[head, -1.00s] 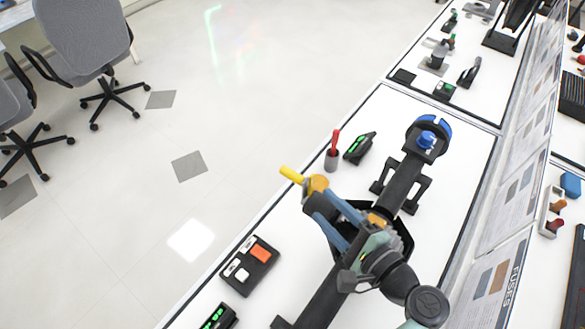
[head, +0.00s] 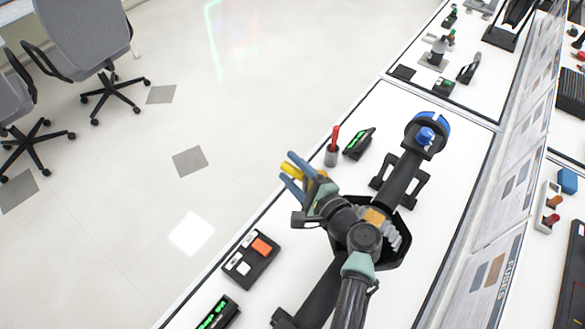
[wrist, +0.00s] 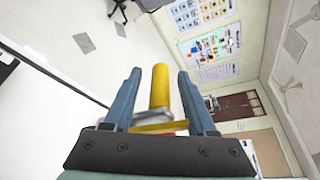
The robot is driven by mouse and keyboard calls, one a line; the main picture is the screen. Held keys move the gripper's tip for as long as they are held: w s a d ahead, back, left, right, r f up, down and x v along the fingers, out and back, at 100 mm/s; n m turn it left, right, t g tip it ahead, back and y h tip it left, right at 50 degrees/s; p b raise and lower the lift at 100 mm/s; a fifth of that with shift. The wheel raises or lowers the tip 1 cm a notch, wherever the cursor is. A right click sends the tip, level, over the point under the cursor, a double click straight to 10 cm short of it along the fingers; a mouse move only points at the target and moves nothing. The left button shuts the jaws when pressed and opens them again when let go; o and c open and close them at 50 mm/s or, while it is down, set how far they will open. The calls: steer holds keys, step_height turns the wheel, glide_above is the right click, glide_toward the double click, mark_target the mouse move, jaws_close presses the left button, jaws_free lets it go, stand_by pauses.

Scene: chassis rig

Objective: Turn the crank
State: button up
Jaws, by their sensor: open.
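The crank's yellow handle (head: 290,169) sticks out to the left of the dark chassis rig (head: 398,185), over the table's front edge. My gripper (head: 287,167) is open, with one blue finger on each side of the handle. In the wrist view the handle (wrist: 160,88) stands upright between my two spread fingers (wrist: 159,78), with a visible gap on both sides. A yellow crank arm (wrist: 158,127) shows at its base. My wrist and arm hide most of the crank's hub and part of the rig in the head view.
A black box with white and orange buttons (head: 250,259) lies at the table's lower left. A grey cup with a red tool (head: 332,152) and a black device with a green display (head: 359,143) stand above the crank. The floor at left is open, with office chairs (head: 88,40) farther off.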

jaws_close()
stand_by(1.4)
